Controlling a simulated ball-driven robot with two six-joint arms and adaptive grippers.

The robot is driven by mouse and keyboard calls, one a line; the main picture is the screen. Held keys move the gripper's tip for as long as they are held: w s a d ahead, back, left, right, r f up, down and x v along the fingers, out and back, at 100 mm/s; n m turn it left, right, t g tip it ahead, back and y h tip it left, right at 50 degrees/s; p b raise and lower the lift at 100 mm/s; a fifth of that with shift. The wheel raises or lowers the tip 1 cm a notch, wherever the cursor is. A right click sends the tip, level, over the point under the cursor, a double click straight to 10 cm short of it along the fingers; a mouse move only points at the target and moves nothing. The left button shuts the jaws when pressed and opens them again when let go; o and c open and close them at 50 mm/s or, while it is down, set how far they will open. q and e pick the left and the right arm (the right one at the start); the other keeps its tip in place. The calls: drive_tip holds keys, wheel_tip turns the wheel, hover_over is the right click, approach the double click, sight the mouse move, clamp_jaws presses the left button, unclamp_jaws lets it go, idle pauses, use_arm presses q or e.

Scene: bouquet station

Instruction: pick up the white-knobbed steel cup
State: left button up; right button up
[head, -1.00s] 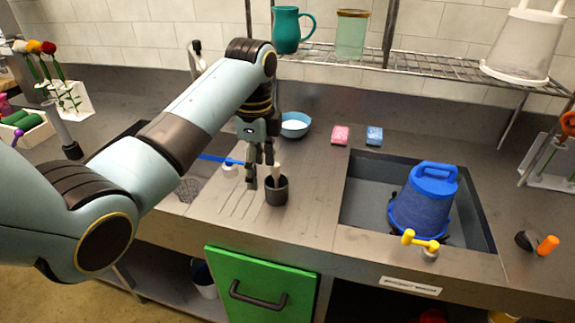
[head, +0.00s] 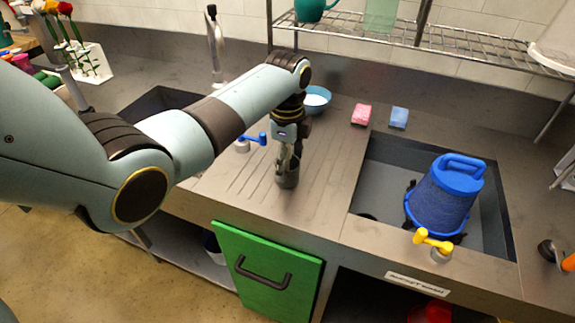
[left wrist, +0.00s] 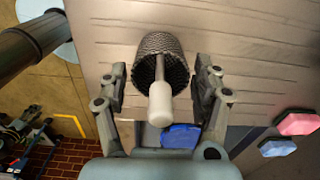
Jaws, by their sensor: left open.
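The steel cup (head: 287,177) is small and dark grey, and stands upright on the ridged drainboard left of the sink. In the left wrist view the cup (left wrist: 154,45) has a textured wall and a white knob (left wrist: 160,105) sticking out of its mouth toward the camera. My left gripper (head: 288,158) points down at the cup in the head view, and its fingers partly hide the cup's top. In the left wrist view the left gripper (left wrist: 160,70) is open, with one finger on each side of the cup and gaps visible. My right gripper is not in view.
A blue bowl (head: 317,98) stands behind my gripper. A pink sponge (head: 361,114) and a blue sponge (head: 399,117) lie behind the sink. A wire shelf (head: 420,38) hangs above.

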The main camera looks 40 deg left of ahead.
use_arm(q)
drive_tip(key=shift+f, duration=0.85)
drive_tip(key=shift+c, duration=1.8)
drive_tip(key=c, duration=0.6)
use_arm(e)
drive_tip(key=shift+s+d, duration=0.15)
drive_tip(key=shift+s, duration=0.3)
use_arm(q)
drive_tip(key=shift+r, duration=0.1)
